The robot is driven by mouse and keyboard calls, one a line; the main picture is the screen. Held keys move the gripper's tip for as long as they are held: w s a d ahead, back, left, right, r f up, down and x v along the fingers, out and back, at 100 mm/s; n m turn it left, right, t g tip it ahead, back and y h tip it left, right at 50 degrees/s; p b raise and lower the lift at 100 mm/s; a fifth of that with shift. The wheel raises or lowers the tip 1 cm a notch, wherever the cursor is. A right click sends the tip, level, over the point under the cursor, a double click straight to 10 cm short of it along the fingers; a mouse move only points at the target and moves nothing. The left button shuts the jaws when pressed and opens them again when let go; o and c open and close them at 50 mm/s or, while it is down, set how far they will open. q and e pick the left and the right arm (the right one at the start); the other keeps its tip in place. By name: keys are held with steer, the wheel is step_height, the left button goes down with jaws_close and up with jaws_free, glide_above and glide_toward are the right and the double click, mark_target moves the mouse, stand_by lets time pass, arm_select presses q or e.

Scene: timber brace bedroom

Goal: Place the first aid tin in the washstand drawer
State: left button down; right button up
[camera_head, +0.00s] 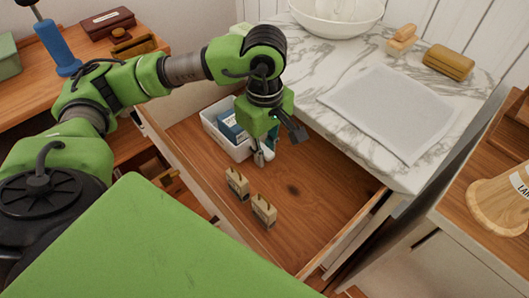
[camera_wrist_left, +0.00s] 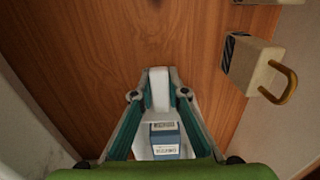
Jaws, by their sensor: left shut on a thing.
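The washstand drawer (camera_head: 292,190) is pulled open, its wooden floor bare in the middle. My left gripper (camera_head: 265,157) reaches down into it, beside the right end of a white bin. In the left wrist view its fingers (camera_wrist_left: 159,90) are closed on a narrow white thing (camera_wrist_left: 159,88). I cannot tell whether this is the first aid tin or part of the bin. The white bin (camera_head: 211,128) in the drawer's far left corner holds a blue box (camera_head: 231,126). The box also shows in the wrist view (camera_wrist_left: 165,140). My right gripper is not in view.
Two padlocks (camera_head: 237,184) (camera_head: 264,211) stand near the drawer's front. The marble top (camera_head: 309,62) bears a bowl (camera_head: 335,18), a grey cloth (camera_head: 390,107) and brushes (camera_head: 448,62). A dark red case (camera_head: 107,24) lies on the left cabinet. The drawer floor's right part is free.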

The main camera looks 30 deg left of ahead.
arm_select(q)
steer(key=c, duration=2)
jaws_free()
steer(key=shift+r, duration=0.15)
